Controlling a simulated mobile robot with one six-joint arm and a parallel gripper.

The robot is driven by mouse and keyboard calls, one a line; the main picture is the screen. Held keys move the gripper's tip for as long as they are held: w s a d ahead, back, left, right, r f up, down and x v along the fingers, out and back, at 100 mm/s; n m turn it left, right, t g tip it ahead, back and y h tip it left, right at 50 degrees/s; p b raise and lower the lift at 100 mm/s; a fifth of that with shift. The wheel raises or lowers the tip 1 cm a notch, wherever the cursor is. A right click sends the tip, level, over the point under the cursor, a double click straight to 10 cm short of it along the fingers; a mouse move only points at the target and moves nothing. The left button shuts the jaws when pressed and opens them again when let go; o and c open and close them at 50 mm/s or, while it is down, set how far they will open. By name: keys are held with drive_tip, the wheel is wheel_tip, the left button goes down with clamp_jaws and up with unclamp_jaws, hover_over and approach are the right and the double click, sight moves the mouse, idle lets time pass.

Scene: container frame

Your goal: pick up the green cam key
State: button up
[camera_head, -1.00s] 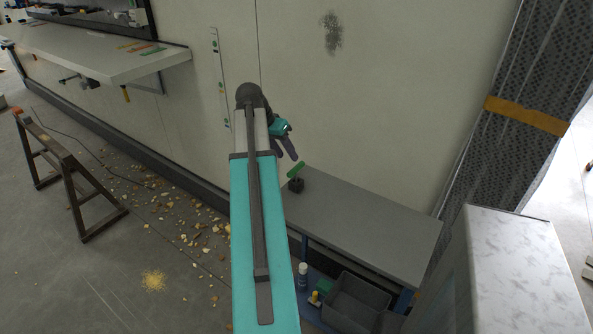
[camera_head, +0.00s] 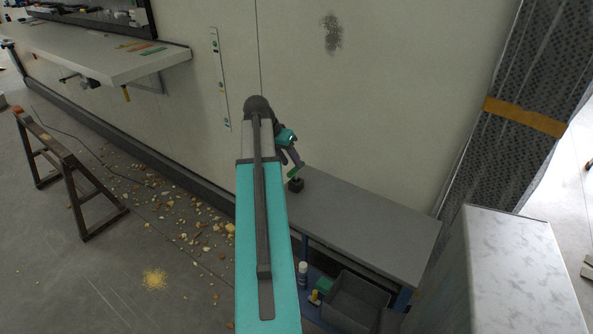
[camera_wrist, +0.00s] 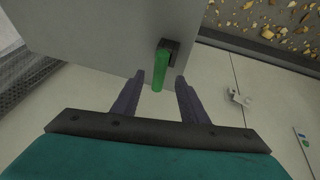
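The green cam key (camera_wrist: 159,74) stands in a small black holder (camera_wrist: 172,48) at the end of the grey bench top. In the head view the key (camera_head: 292,173) is partly covered by my gripper, and the holder (camera_head: 296,185) shows below it. My gripper (camera_head: 299,165) is just above the key's upper end. In the wrist view my gripper (camera_wrist: 158,80) is open, with its two dark fingers apart and the green key between and a little beyond their tips. I cannot tell whether a finger touches it.
The grey bench (camera_head: 365,225) has a clear top right of the holder. A grey bin (camera_head: 355,301) and a white bottle (camera_head: 303,273) are below it. The pale wall (camera_head: 390,90) rises close behind. A marbled white block (camera_head: 525,265) stands at right.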

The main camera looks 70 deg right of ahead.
sight(295, 167)
drive_tip(key=shift+p+x, duration=0.4)
drive_tip(key=shift+x, duration=1.35)
clamp_jaws()
